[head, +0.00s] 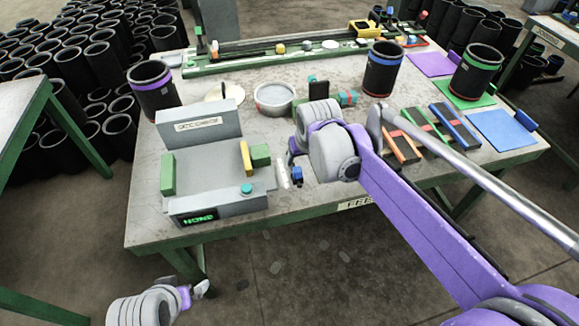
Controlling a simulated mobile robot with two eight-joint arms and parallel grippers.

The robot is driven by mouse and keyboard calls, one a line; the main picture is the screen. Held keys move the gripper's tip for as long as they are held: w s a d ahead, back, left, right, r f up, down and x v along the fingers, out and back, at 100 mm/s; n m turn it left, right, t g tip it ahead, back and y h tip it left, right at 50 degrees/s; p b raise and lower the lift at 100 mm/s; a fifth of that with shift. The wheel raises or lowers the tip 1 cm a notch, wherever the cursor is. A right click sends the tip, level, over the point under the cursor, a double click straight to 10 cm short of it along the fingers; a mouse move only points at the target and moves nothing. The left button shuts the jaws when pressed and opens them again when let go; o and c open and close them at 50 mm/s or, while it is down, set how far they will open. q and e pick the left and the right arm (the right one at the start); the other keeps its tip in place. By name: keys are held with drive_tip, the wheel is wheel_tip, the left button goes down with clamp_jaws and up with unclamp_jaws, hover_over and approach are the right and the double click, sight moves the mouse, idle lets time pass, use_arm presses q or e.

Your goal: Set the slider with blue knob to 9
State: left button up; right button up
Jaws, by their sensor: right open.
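A small blue piece (297,172) shows on the table just left of my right wrist. I cannot tell whether it is the slider's knob, and no scale or number reads there. My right gripper (291,162) is open close to this piece; its wrist hides part of the area, and contact cannot be judged. My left gripper (201,289) is low at the bottom left, off the table's front edge and far from the blue piece. Its fingers are too small to judge.
A grey fixture (205,190) with green blocks, a teal button and a lit display stands left on the table (330,200). Black sleeves (383,70), dark colour-edged bars (455,125) and a round dish (274,98) stand around. A long green rail (260,60) runs along the back.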

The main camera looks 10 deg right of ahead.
sight(297, 169)
drive_tip(key=b+x, duration=0.1)
drive_tip(key=x, duration=0.9)
drive_tip(key=shift+s+d+f, duration=0.1)
drive_tip(key=shift+f, duration=0.05)
clamp_jaws()
idle(1.0)
